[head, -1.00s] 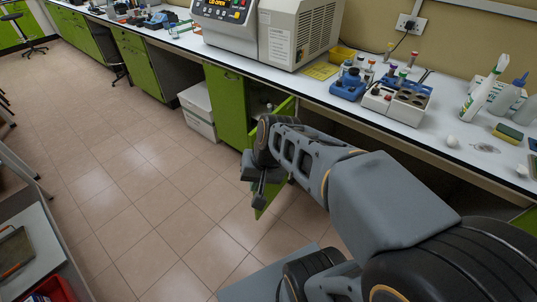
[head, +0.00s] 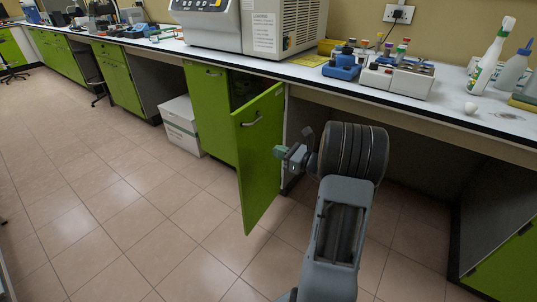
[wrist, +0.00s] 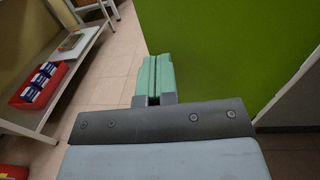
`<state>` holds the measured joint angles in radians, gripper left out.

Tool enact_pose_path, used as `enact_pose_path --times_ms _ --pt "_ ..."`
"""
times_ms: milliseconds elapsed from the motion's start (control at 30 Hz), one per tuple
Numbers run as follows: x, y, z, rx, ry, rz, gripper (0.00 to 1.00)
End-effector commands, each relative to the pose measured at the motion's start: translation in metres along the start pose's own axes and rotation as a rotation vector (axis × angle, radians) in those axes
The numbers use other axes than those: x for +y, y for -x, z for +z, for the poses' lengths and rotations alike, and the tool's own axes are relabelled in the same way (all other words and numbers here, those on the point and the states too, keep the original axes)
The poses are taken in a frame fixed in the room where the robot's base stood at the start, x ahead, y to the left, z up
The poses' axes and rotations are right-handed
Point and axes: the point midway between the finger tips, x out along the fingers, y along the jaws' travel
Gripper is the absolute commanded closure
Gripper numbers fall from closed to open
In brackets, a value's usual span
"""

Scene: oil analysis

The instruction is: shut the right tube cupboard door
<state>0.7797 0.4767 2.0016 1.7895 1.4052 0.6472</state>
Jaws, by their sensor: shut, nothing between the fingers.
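The right tube cupboard door (head: 258,165) is green and stands well open, swung out over the floor, with a metal handle (head: 250,121) on the face I see. A dark strip of the cupboard's inside (head: 243,88) shows above it. The left door (head: 208,115) is shut. My gripper (head: 282,152) is shut and empty, beside the open door's handle side near its right edge. The wrist view shows its green fingertips (wrist: 153,80) together, with a green panel (wrist: 225,50) close on the right. I cannot tell whether they touch it.
The white bench top (head: 300,72) runs above the cupboard, with an instrument (head: 290,28) and blue tube rack (head: 342,66) on it. A white box (head: 182,127) stands left of the cupboard. Tiled floor is clear in front. The wrist view shows a side table with a red bin (wrist: 38,85).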

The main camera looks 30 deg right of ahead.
Motion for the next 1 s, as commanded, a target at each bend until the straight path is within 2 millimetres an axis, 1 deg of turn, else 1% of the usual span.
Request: enact_pose_path --times_ms 33,300,500,600,733,833,1000 --pt "0.002 -0.010 -0.002 -0.001 0.001 0.005 1.00" --pt "0.003 -0.062 -0.002 0.000 0.003 0.007 1.00" --pt "0.002 -0.094 -0.002 0.002 0.003 0.007 1.00" --pt "0.003 -0.106 -0.002 0.001 0.002 0.005 1.00" --pt "0.002 -0.116 -0.001 0.001 0.003 0.005 1.00" --pt "0.002 -0.121 0.000 0.002 0.003 0.005 1.00" --pt "0.002 -0.124 0.001 0.002 0.002 0.003 1.00"
